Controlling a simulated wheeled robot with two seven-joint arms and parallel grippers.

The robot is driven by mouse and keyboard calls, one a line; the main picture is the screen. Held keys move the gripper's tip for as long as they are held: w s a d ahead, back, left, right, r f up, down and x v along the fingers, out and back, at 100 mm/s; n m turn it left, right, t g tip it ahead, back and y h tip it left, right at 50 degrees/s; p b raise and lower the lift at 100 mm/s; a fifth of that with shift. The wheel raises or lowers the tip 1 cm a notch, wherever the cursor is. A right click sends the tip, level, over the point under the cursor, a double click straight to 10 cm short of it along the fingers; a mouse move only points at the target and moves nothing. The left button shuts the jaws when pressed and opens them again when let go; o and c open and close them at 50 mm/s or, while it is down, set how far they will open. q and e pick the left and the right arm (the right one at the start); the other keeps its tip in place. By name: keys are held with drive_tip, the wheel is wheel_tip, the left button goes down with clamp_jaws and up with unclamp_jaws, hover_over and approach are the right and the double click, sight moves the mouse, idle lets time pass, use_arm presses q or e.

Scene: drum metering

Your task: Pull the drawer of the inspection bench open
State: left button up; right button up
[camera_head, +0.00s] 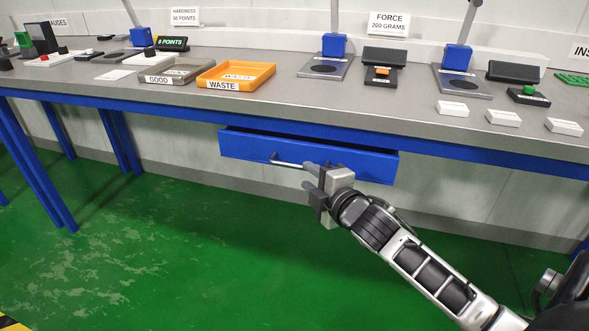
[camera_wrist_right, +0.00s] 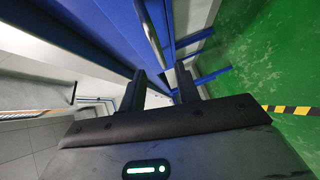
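The inspection bench (camera_head: 420,122) has a grey top and blue frame. A silver bar handle (camera_head: 288,163) is on the drawer front and also shows in the right wrist view (camera_wrist_right: 150,35). My right gripper (camera_head: 314,183) is at the right end of the handle. In the wrist view its fingers (camera_wrist_right: 160,88) are apart, with the handle beyond their tips and nothing visibly held. My left gripper is not in view.
On the bench stand a grey GOOD tray (camera_head: 168,76), an orange WASTE tray (camera_head: 262,77), blue-based gauges (camera_head: 334,45) and several small white blocks (camera_head: 503,118). Blue legs (camera_head: 35,165) stand at the left. The green floor (camera_head: 190,235) before the drawer is clear.

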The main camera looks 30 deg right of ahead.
sight(296, 167)
drive_tip(key=w, duration=0.2)
drive_tip(key=w+b, duration=0.1)
drive_tip(key=w, duration=0.2)
drive_tip(key=w+f, duration=0.1)
drive_tip(key=w, duration=0.1)
drive_tip(key=shift+w+d+f, duration=0.1)
drive_tip(key=shift+w+d, duration=0.05)
drive_tip(key=shift+d, duration=0.05)
clamp_jaws()
